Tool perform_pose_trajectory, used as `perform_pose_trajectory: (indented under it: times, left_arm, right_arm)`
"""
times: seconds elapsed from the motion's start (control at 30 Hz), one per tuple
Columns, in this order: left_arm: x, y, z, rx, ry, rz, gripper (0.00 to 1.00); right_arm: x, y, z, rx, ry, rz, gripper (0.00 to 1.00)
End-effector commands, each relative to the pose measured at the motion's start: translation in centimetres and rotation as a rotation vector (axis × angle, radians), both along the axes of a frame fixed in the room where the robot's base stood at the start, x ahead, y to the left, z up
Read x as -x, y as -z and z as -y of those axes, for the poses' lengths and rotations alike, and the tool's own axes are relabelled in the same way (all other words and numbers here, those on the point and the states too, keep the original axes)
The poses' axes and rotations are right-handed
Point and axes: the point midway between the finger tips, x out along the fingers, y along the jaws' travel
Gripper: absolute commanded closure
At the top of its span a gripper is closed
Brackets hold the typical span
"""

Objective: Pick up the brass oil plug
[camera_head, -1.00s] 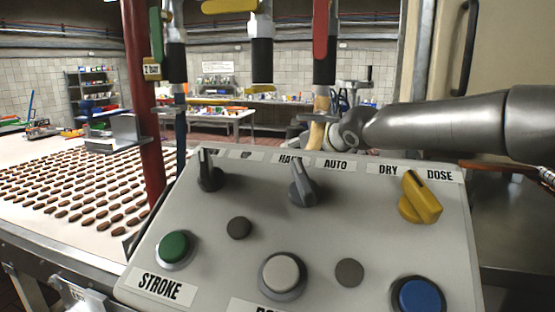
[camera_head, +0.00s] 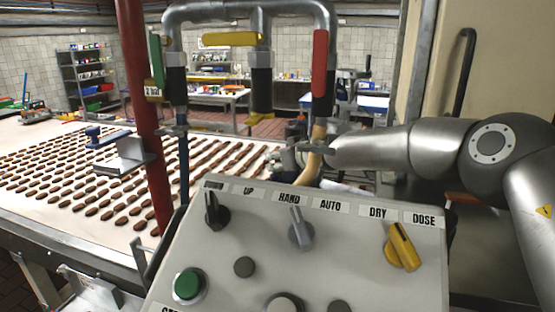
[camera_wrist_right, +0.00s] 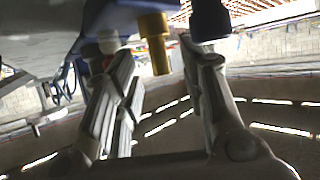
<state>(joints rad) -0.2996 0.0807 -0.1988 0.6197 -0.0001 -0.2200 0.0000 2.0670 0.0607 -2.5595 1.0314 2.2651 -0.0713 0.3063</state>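A brass-coloured stepped cylinder (camera_wrist_right: 155,42), which looks like the oil plug, shows at the top middle of the right wrist view. My right gripper (camera_wrist_right: 155,58) is open, with one finger on each side of the cylinder in the picture. I see gaps on both sides and cannot tell how deep the cylinder lies between the fingers. In the head view my right gripper (camera_head: 302,152) is behind the control panel, partly hidden by its top edge and a tan hose (camera_head: 315,156). I cannot make out the plug there. My left gripper is not in view.
The control panel (camera_head: 350,250) with knobs and buttons fills the front. A red post (camera_head: 143,110) and pipes with coloured handles (camera_head: 320,62) stand around the work area. A belt (camera_head: 60,215) with rows of brown pieces runs at left.

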Motion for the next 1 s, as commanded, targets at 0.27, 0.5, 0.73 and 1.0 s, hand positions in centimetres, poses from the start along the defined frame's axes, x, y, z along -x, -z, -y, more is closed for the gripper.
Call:
perform_pose_trajectory:
  times: [0.27,0.5,0.73,1.0]
  left_arm:
    - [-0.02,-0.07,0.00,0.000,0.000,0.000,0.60]
    - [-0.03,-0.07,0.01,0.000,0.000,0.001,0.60]
    - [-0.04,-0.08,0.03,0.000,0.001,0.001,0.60]
    - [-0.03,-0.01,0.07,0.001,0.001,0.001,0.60]
  right_arm:
    - [-0.05,0.16,-0.08,0.000,-0.001,0.000,0.61]
    - [-0.04,0.12,-0.08,0.000,-0.001,0.000,0.92]
    - [-0.05,0.06,-0.07,-0.001,-0.001,0.001,1.00]
    - [-0.07,-0.38,-0.09,-0.003,0.000,0.002,1.00]
